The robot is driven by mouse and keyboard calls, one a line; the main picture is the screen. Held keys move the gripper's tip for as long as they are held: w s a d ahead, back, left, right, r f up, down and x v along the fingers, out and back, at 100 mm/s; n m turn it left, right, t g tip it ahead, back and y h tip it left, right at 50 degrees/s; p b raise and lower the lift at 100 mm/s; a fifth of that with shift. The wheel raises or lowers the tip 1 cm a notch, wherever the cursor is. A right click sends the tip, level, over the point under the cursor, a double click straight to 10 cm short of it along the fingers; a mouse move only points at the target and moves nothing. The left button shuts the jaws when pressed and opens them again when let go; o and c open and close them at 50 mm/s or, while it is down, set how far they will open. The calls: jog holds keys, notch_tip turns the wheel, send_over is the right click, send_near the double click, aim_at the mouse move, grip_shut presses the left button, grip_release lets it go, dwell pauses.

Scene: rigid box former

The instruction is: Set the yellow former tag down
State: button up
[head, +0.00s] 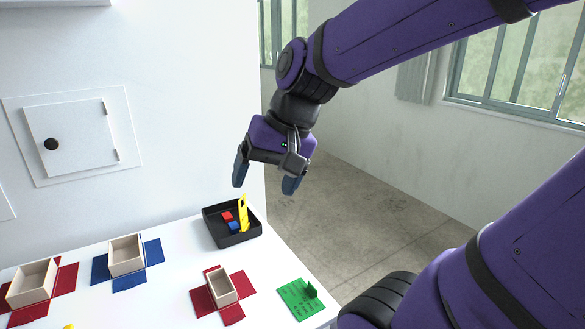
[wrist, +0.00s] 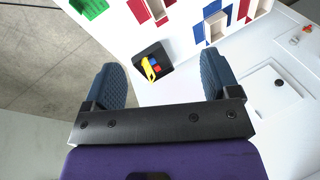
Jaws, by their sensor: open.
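The yellow former tag (head: 243,213) stands roughly upright, slightly tilted, in the black tray (head: 236,240) at the back right of the white table. It also shows in the wrist view (wrist: 149,69), inside the black tray (wrist: 167,64). My gripper (head: 265,182) is open and empty, above the tray and apart from the tag. In the wrist view its two blue fingers (wrist: 163,84) are wide apart, with the tray seen between and beyond them.
A red block (head: 227,216) and a blue block (head: 234,226) lie in the tray too. Wooden boxes on red and blue crosses (head: 126,255) (head: 222,288) stand on the table. A green plate (head: 298,299) with an upright tab lies near the right edge. A wall with a small door (head: 72,138) rises behind.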

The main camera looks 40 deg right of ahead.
jog(key=s+d+r+n+t+h, duration=0.1)
jog(key=s+r+n+t+h, duration=0.1)
jog(key=s+r+n+h, duration=0.1)
jog(key=shift+s+d+n, duration=0.15)
jog(key=shift+s+n, duration=0.75)
jog(key=shift+s, duration=0.15)
